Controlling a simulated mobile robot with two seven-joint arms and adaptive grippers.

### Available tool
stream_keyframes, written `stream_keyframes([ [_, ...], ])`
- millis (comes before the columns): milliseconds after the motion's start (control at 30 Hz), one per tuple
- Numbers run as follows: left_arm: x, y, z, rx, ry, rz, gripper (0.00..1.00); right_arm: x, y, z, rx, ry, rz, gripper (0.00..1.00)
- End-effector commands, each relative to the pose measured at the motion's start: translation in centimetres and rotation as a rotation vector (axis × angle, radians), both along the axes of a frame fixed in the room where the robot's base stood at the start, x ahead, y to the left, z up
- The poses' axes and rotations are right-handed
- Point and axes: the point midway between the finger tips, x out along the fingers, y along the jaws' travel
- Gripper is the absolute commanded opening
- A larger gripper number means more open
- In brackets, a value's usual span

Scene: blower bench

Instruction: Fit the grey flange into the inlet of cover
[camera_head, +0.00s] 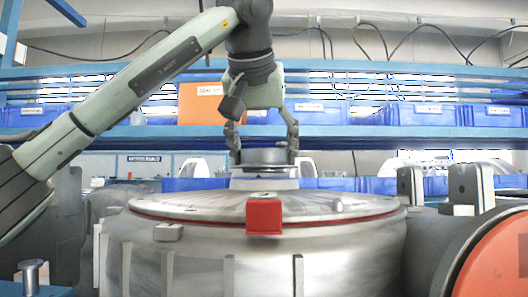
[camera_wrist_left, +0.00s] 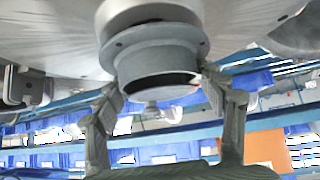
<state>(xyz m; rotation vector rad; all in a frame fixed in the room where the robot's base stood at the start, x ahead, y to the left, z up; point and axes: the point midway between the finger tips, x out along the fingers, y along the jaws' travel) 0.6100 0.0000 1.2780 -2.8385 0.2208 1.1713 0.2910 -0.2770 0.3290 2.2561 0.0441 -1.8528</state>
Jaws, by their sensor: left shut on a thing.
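The metal cover (camera_head: 330,207) is a wide round lid on top of the blower housing. Its raised inlet (camera_head: 264,183) stands at the middle, and also shows at the top of the left wrist view (camera_wrist_left: 145,12). The grey flange (camera_head: 263,157) is a short round ring with a wider rim, upright right over the inlet. In the left wrist view the flange (camera_wrist_left: 155,58) lines up closely with the inlet. I cannot tell how deep it sits. My left gripper (camera_head: 263,143) points down, its two fingers shut on opposite sides of the flange. My right gripper is not in view.
A red block (camera_head: 264,217) sits at the cover's front edge. An orange-red round part (camera_head: 500,262) is at the right. Blue shelves with blue bins (camera_head: 430,114) and an orange box (camera_head: 200,103) stand behind. A bolt-like piece (camera_head: 30,275) is at the lower left.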

Motion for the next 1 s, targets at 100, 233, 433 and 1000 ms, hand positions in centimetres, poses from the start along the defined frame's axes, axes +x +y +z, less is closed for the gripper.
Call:
stream_keyframes([
  [100, -0.1, 0.0, 0.1, 0.000, -0.002, 0.001, 0.32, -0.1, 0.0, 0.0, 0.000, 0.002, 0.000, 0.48],
  [233, -0.1, 0.0, 0.1, 0.000, -0.002, 0.000, 0.32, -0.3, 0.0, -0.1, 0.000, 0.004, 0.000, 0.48],
  [433, -0.1, 0.0, 0.1, 0.000, -0.002, 0.000, 0.32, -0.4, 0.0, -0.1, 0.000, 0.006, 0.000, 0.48],
  [1000, -0.1, 0.0, -0.9, -0.001, -0.002, 0.001, 0.32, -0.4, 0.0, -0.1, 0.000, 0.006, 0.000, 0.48],
])
